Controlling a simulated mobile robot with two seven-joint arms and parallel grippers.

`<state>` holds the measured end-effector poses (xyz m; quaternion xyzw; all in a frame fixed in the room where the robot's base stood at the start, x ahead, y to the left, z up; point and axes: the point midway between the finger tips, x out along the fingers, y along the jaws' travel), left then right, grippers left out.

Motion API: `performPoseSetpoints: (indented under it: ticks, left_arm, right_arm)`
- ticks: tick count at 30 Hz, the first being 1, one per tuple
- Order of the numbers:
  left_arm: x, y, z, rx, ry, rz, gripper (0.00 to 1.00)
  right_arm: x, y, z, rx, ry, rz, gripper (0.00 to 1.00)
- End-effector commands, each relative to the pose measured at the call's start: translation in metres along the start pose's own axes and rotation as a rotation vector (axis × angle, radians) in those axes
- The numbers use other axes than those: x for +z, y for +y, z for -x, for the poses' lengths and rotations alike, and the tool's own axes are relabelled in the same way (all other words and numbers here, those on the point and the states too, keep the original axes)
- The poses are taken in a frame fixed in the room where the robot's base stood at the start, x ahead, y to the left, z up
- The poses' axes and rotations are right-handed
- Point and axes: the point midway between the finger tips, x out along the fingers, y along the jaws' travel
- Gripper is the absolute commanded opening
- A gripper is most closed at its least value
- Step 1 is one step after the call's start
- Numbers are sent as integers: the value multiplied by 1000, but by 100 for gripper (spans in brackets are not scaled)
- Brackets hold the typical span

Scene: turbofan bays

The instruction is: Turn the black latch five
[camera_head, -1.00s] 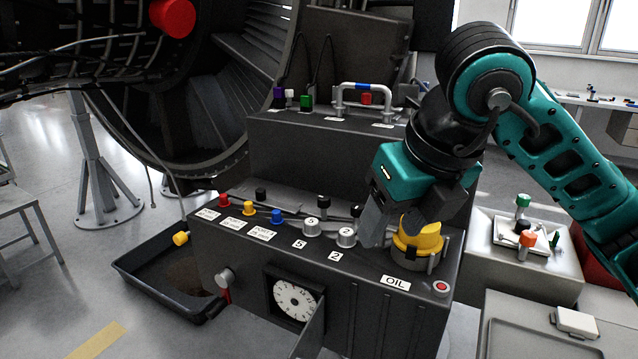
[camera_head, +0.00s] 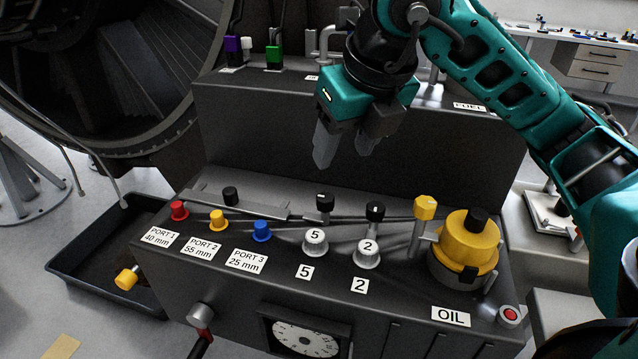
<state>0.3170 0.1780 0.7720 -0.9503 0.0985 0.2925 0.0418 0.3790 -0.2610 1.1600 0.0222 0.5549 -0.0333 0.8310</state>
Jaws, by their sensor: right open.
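A black latch (camera_head: 325,202) with a small pale mark stands on the console's upper deck, directly behind the white knob marked 5 (camera_head: 315,241). A similar black latch (camera_head: 375,211) stands to its right, behind the white knob marked 2 (camera_head: 367,253). My right gripper (camera_head: 345,157) is open and empty, fingers pointing down. In the picture it is just above the latch behind the 5 knob, apart from it. My left gripper is not in view.
A yellow latch (camera_head: 425,207) and a yellow oil cap (camera_head: 468,243) stand to the right. Red (camera_head: 179,210), yellow (camera_head: 218,219) and blue (camera_head: 262,231) plugs line the left. A dark upright panel (camera_head: 250,125) rises behind. A red button (camera_head: 509,315) sits front right.

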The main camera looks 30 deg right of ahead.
Motion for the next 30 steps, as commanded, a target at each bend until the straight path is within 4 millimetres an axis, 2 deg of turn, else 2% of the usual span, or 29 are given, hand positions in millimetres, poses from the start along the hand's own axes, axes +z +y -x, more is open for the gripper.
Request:
performPoseSetpoints:
  ticks: [9, 15, 21, 30]
  left_arm:
    - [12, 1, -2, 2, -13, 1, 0]
    - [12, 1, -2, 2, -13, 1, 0]
    - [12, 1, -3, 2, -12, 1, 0]
    - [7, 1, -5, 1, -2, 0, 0]
  right_arm:
    - [-2, 0, -65, -1, 8, 0, 55]
    - [-1, 0, -99, 0, 4, 1, 55]
    - [-1, 0, -115, 1, 2, 2, 55]
    - [0, 0, -118, 1, 1, 2, 55]
